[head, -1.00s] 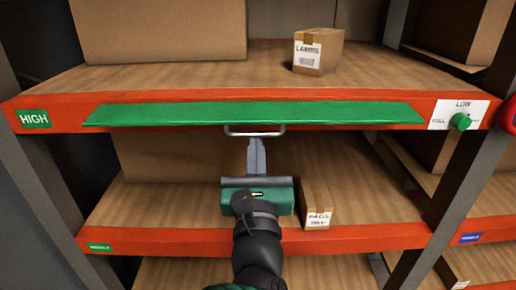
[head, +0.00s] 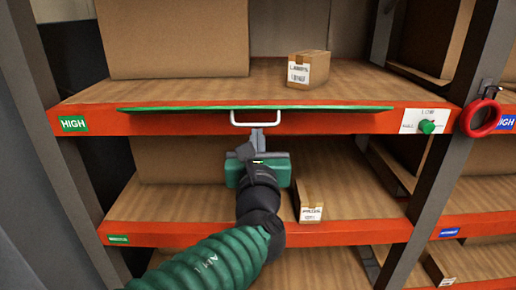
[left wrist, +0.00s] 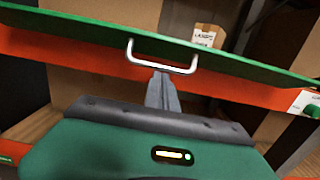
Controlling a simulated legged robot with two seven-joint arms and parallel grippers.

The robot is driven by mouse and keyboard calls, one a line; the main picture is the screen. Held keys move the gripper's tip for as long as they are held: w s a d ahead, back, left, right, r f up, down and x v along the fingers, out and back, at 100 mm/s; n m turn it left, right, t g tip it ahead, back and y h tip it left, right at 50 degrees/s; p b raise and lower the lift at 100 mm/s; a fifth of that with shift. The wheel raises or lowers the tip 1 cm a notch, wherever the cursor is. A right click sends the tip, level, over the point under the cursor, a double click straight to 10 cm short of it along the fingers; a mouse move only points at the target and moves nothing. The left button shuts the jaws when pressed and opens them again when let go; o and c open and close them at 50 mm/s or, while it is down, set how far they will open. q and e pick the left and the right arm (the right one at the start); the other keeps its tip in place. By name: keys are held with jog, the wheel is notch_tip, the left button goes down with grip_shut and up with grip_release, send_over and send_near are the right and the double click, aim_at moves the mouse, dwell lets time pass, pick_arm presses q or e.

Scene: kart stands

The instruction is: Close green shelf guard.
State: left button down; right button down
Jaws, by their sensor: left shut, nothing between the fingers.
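The green shelf guard (head: 300,109) is a long thin panel along the front edge of the upper orange shelf, seen nearly edge-on in the head view. A pale U-shaped handle (head: 255,118) hangs from its middle. In the left wrist view the guard (left wrist: 230,60) crosses the top at a tilt, with the handle (left wrist: 162,66) below it. My left gripper (head: 257,134) is shut and empty, its tips just below the handle. In the left wrist view the tips (left wrist: 161,78) overlap the handle's lower bar; I cannot tell if they touch. My right gripper is not in view.
A small labelled box (head: 307,69) stands on the upper shelf, behind the guard. Another small box (head: 311,200) stands on the lower shelf, right of my left gripper. A green knob (head: 427,127) and a red ring (head: 481,118) are at the right.

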pick_arm(q)
jog(key=shift+s+r, duration=0.45)
jog(key=shift+r, duration=0.35)
jog(key=shift+w+r, duration=0.1)
jog(key=shift+w, duration=0.85)
jog(key=shift+s+r, duration=0.2)
jog(key=shift+s, duration=0.15)
jog(key=shift+f+b, duration=0.1)
jog(key=shift+b, duration=0.2)
